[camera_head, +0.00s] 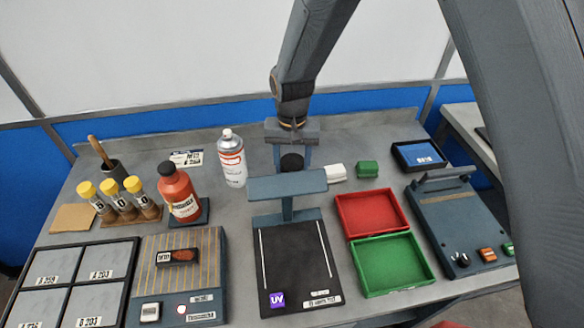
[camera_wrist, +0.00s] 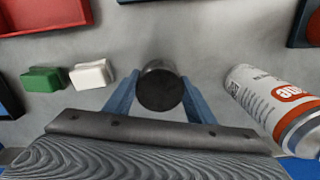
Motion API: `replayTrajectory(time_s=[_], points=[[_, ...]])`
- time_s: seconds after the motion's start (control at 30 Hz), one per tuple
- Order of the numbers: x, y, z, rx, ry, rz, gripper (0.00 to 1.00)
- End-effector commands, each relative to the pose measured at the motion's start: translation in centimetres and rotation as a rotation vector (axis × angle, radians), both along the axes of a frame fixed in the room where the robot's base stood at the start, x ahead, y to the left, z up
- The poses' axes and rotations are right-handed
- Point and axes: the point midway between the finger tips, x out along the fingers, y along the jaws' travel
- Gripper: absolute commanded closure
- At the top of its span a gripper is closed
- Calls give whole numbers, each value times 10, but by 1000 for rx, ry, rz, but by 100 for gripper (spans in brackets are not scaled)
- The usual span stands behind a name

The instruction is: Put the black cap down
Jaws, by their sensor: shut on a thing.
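The black cap (camera_wrist: 161,90) is a dark round piece between the two blue fingers of my gripper (camera_wrist: 160,82) in the wrist view. The fingers are shut on its sides. In the head view my gripper (camera_head: 291,166) points down behind the UV stand, with the cap (camera_head: 291,161) showing dark between the fingers. The bench (camera_wrist: 200,40) lies beyond the cap; I cannot tell whether the cap touches it.
A white spray can (camera_head: 231,160) stands left of my gripper. A white block (camera_head: 335,172) and a green block (camera_head: 367,169) sit to the right. The UV stand (camera_head: 287,186) is in front. Red (camera_head: 344,222) and green (camera_head: 367,285) trays lie at front right.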

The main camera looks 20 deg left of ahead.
Motion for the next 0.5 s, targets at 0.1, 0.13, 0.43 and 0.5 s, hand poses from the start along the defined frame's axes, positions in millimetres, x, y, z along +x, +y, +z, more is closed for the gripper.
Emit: replayTrajectory(time_s=[0.1,0.13,0.43,0.5], points=[[0,0,-13,-1,1,0,71],[-1,0,-15,-1,1,0,71],[0,0,-19,0,-1,0,71],[0,0,-20,0,-1,0,71]])
